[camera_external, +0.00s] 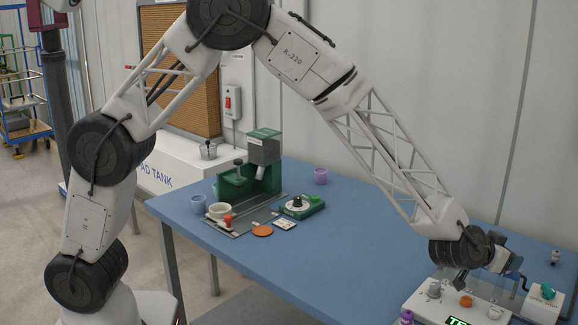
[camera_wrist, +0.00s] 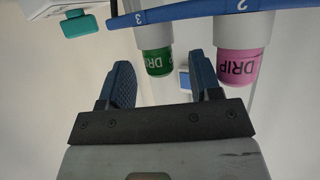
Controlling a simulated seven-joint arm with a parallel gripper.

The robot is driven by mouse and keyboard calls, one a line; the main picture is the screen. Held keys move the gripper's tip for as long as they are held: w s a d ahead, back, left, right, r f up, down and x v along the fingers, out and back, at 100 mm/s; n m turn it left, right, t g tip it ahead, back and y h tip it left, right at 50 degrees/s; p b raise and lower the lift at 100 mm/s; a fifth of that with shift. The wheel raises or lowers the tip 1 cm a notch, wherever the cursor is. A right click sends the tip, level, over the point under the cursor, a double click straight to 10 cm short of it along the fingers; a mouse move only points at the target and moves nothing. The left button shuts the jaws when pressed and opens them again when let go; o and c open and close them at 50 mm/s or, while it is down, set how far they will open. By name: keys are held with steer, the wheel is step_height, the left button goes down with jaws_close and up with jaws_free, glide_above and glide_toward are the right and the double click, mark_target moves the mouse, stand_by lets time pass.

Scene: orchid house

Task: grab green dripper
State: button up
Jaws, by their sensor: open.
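The green dripper (camera_wrist: 158,63) has a green band with white lettering upside down, and hangs below a pale holder on a blue rail (camera_wrist: 190,12) marked 3 at that spot. In the wrist view my gripper (camera_wrist: 160,64) is open, with blue fingers to the left and right of the green dripper. It looks empty, and I cannot tell how far off the dripper is. A pink dripper (camera_wrist: 240,66) hangs at mark 2, just right of the right finger. In the external view my gripper (camera_external: 512,266) is at the table's right end, and the green dripper cannot be made out.
A white box with a teal knob (camera_wrist: 82,26) is at upper left in the wrist view. In the external view a white console (camera_external: 465,305) sits below my wrist. A green machine (camera_external: 262,165) and several small cups are at the table's far left. The blue table's (camera_external: 370,235) middle is clear.

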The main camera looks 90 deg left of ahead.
stand_by(0.3)
steer(key=c, duration=1)
step_height(320, 180, up, 10)
stand_by(0.4)
steer(key=shift+s, duration=0.1)
stand_by(0.6)
